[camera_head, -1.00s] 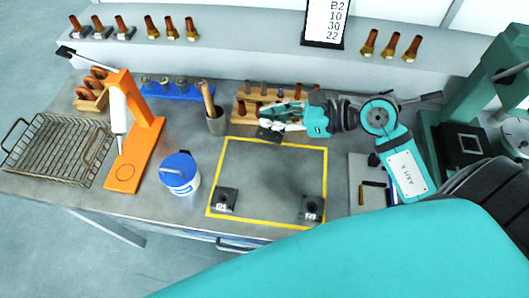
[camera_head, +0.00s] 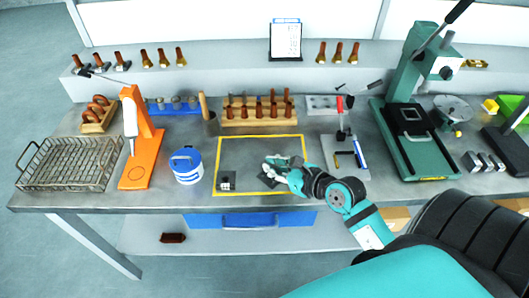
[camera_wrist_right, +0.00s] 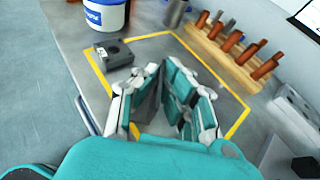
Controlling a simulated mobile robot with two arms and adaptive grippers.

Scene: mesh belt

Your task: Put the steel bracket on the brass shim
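My right gripper (camera_head: 275,166) is low over the yellow-outlined square (camera_head: 217,165) on the bench. In the right wrist view the gripper (camera_wrist_right: 163,72) points into that square, its fingers close together at the tips. A dark grey flat piece (camera_head: 268,182) shows below the fingers; I cannot tell whether it is the steel bracket or a finger pad. A dark block with a pale label (camera_head: 228,180) lies at the square's front left corner, left of the gripper, and shows in the wrist view (camera_wrist_right: 112,53). I cannot identify the brass shim. My left gripper is out of view.
A blue-and-white tub (camera_head: 187,166), orange stand (camera_head: 140,140) and wire basket (camera_head: 65,165) are at left. A wooden rack (camera_head: 262,122) stands behind the square. A grey tray (camera_head: 342,170) and green press (camera_head: 415,150) are at right. The square's middle is mostly clear.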

